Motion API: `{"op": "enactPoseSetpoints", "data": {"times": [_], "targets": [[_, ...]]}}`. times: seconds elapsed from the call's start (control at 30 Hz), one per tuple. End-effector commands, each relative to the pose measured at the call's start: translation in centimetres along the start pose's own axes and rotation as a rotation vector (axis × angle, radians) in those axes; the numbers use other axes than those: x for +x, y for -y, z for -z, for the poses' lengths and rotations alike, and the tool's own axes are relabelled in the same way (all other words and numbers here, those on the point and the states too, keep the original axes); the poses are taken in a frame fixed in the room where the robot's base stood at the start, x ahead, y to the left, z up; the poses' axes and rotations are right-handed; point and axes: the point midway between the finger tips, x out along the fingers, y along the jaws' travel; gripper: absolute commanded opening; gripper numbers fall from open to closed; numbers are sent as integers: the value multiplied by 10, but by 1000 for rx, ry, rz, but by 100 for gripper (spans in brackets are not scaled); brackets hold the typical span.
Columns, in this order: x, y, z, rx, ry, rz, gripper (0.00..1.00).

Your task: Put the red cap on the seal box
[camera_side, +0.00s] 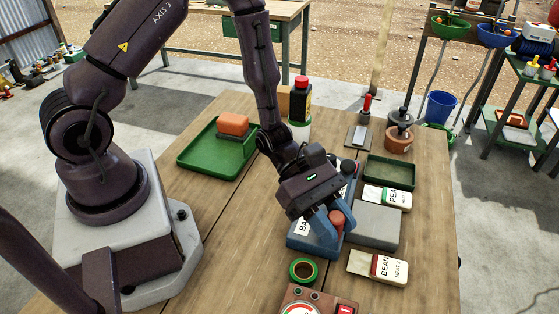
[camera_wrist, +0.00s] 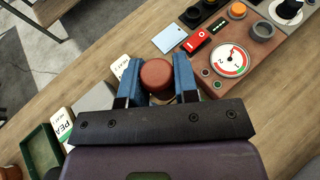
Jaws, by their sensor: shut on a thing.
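My gripper (camera_side: 335,223) is shut on the red cap (camera_side: 337,217), a round red-brown piece. In the wrist view the red cap (camera_wrist: 157,74) sits between the two blue fingers of my gripper (camera_wrist: 156,78). In the side view the gripper points down over a blue box (camera_side: 303,243) with a white label starting "BA". I cannot tell whether the cap touches anything below. No label reading "seal" is legible, so I cannot tell which box is the seal box; a plain grey box (camera_side: 374,226) stands just right of the gripper.
A green-rimmed round pot (camera_side: 303,271) and a dial panel (camera_wrist: 231,60) are near the front. A green tray (camera_side: 208,158) holds an orange block.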

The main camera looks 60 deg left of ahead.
Motion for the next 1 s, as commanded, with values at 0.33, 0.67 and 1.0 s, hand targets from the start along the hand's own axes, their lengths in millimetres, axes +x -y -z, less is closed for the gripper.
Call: {"op": "enactPoseSetpoints", "data": {"times": [0.33,0.67,1.0], "targets": [[-150,-109,34,-198,-1,-490,3],[-321,-139,64,-387,-1,-950,3],[-423,-134,68,-517,0,-1256,3]]}}
